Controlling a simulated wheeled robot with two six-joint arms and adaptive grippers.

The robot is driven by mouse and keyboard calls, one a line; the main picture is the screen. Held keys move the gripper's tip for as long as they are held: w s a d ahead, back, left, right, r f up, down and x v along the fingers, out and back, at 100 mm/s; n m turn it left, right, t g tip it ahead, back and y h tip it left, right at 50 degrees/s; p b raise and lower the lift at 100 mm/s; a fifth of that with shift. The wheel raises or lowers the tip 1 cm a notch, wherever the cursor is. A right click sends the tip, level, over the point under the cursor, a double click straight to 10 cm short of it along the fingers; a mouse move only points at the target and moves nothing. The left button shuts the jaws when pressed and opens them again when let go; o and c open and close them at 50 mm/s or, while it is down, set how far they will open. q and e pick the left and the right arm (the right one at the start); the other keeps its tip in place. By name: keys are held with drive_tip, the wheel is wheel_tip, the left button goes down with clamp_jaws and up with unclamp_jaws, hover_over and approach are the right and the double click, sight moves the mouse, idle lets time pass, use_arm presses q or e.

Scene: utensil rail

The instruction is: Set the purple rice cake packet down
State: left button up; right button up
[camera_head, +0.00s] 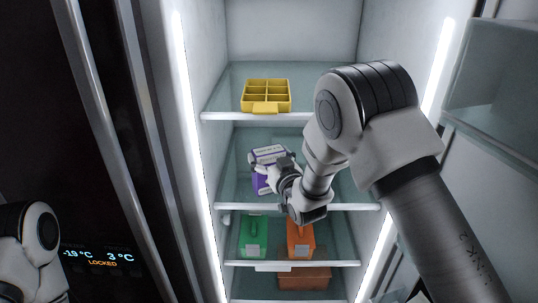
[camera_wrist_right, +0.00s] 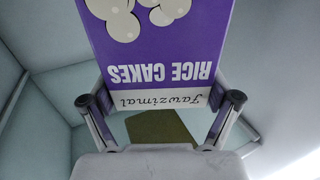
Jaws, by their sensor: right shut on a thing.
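The purple and white rice cake packet (camera_head: 262,180) is inside the open fridge, at the middle glass shelf (camera_head: 228,203). In the right wrist view the packet (camera_wrist_right: 150,55) appears upside down, with "RICE CAKES" on its face. My right gripper (camera_head: 283,168) is shut on the packet; its two fingers (camera_wrist_right: 160,102) lie on either side of the packet's near end. The gripper and wrist hide part of the packet in the head view. I cannot tell whether its bottom touches the shelf. My left gripper is not in view; only part of my left arm shows at the lower left.
A yellow divided tray (camera_head: 265,108) stands on the shelf above. A green container (camera_head: 253,238) and an orange container (camera_head: 299,243) stand on the shelf below, with a brown box (camera_head: 304,277) lower down. Lit side walls bound the fridge.

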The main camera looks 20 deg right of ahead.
drive_tip(key=o, duration=1.6)
drive_tip(key=shift+r, duration=0.1)
drive_tip(key=shift+s, duration=0.2)
drive_tip(key=s+b, duration=0.1)
drive_tip(key=s, duration=0.2)
drive_tip(key=s+d+b, duration=0.1)
drive_tip(key=s+b, duration=0.1)
drive_tip(key=s, duration=0.2)
drive_tip(key=s+b, duration=0.1)
drive_tip(key=s, duration=0.3)
drive_tip(key=shift+s+d+b, duration=0.25)
drive_tip(key=shift+b, duration=0.05)
